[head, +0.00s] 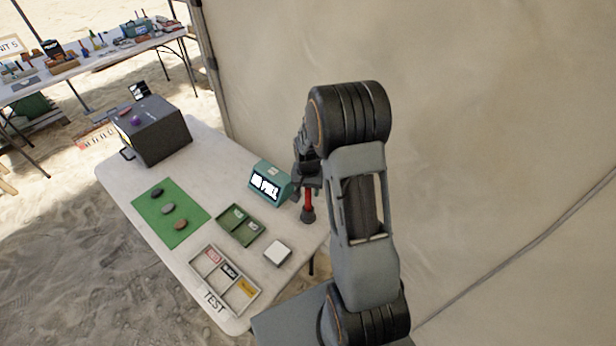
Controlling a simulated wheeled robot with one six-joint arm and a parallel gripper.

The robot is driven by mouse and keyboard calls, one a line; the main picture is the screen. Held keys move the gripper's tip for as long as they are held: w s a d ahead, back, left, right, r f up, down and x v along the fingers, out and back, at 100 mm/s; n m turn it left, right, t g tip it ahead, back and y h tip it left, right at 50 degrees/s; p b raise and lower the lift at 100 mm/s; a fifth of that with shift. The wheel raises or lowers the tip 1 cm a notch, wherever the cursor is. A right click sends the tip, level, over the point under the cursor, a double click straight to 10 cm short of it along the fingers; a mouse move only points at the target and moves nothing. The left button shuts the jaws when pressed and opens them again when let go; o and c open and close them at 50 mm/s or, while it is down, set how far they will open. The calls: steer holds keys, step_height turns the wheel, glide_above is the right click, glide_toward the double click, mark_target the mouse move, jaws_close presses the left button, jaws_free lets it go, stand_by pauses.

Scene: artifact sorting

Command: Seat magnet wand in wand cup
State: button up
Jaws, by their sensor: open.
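The magnet wand (309,199) shows as a red upright shaft at the right side of the white table. A dark piece (307,216) is at its lower end; I cannot tell whether this is the wand's own tip or the wand cup. My gripper (305,184) is at the top of the wand, pointing down. It is open, with the wand's upper end hidden at the jaws. I cannot tell whether the fingers touch the wand. No separate wand cup can be made out.
A teal display box (268,186) stands just left of my gripper. A dark box (166,141) stands at the back.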

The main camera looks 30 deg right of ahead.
step_height(320, 180, up, 10)
steer(key=shift+f+b, duration=0.15)
steer(key=shift+b, duration=0.55)
steer(key=s+a+r+n+t, duration=0.2)
steer(key=s+a+r+n, duration=0.1)
steer(key=s, duration=0.5)
steer(key=s+a+r+n+t, duration=0.2)
steer(key=s+a+r+n, duration=0.2)
steer(key=s+a+r, duration=0.2)
step_height(320, 180, up, 2)
steer(key=shift+s+r+t, duration=0.25)
steer(key=shift+s+t, duration=0.05)
steer(key=shift+s, duration=0.7)
